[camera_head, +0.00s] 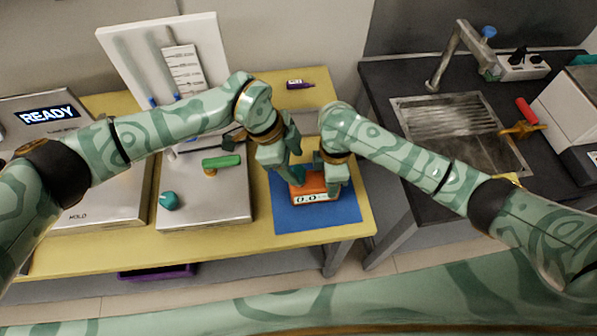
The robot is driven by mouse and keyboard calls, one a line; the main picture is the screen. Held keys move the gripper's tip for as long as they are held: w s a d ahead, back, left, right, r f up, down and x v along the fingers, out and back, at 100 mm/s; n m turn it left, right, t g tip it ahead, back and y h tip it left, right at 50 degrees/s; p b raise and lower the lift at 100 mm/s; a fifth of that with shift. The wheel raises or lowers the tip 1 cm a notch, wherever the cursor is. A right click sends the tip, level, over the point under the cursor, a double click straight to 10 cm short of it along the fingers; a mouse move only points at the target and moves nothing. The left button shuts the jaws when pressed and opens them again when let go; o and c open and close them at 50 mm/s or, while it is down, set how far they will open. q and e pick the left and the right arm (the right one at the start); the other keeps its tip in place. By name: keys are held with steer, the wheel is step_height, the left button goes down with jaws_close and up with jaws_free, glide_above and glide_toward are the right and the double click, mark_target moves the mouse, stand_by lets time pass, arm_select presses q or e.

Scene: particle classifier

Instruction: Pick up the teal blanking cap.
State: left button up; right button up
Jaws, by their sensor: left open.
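A small round teal cap (168,200) sits on the front left of a grey metal plate-topped unit (228,208) on the yellow table. My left gripper (284,156) is open, well to the right of the cap and apart from it, near an orange device (315,187). My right gripper (334,177) points down at the right side of the orange device. Whether its fingers are apart, or touch the device, I cannot tell. The cap is fully in view.
A green cylinder (221,161) lies behind the cap on the same unit. The orange device, with a numeric display, stands on a blue mat (290,219). A purple marker-like object (300,84) lies at the back. A READY-display machine (50,114) stands left.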

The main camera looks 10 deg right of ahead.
mark_target(296, 168)
arm_select(q)
steer(key=x, duration=0.4)
steer(key=shift+s, duration=0.1)
steer(key=shift+a, duration=0.1)
steer(key=c, duration=1)
steer(key=shift+c, duration=0.2)
steer(key=shift+r, duration=0.1)
step_height(296, 168, up, 10)
steer(key=shift+f, duration=0.1)
